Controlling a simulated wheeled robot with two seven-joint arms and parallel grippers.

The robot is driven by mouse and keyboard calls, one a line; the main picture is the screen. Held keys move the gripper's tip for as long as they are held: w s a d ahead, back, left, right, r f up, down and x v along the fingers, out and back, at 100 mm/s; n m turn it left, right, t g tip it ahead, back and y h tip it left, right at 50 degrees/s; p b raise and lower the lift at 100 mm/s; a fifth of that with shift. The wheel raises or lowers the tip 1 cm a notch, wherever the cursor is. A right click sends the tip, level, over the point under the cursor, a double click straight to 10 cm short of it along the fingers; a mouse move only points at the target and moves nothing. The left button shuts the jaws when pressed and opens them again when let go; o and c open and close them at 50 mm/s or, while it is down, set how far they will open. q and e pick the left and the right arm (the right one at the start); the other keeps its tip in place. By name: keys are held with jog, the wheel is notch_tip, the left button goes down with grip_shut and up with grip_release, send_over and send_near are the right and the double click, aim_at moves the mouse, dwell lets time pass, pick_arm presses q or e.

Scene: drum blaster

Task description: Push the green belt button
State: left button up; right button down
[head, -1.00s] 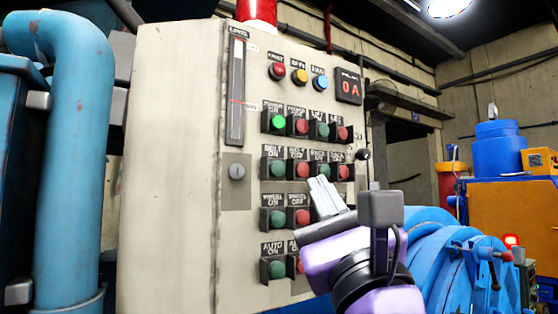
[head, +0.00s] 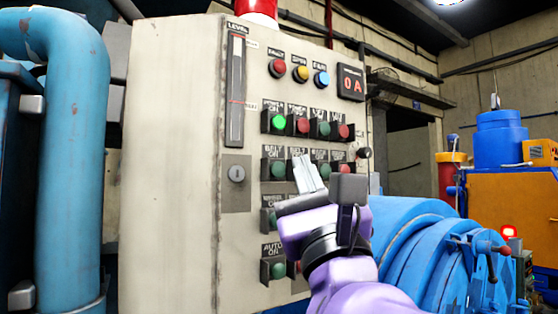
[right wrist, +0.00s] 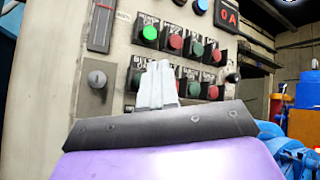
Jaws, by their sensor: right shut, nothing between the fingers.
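The control panel (head: 180,150) is a cream cabinet with rows of green and red buttons. The green BELT ON button (head: 277,168) is unlit, at the left of the second row. It also shows in the right wrist view (right wrist: 137,80), just left of my fingers. My right gripper (head: 304,162) is shut and empty, its pale fingers pointing up toward the panel. In the head view they overlap the red button right of BELT ON and hide most of it. I cannot tell how far the tips are from the panel. My left gripper is not in view.
The POWER ON button (head: 279,121) above glows green. A key switch (head: 236,174) is left of the buttons. A black lever knob (head: 364,153) sticks out on the panel's right. A blue pipe (head: 75,150) stands left, blue machinery (head: 425,245) right.

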aim_at(289, 175)
jog(key=shift+w+a, duration=0.45)
jog(key=shift+w, duration=0.2)
jog(key=shift+w+a, duration=0.45)
jog(key=shift+w, duration=0.2)
dwell(1.1)
jog(key=shift+w+a, duration=0.25)
jog(key=shift+w, duration=0.05)
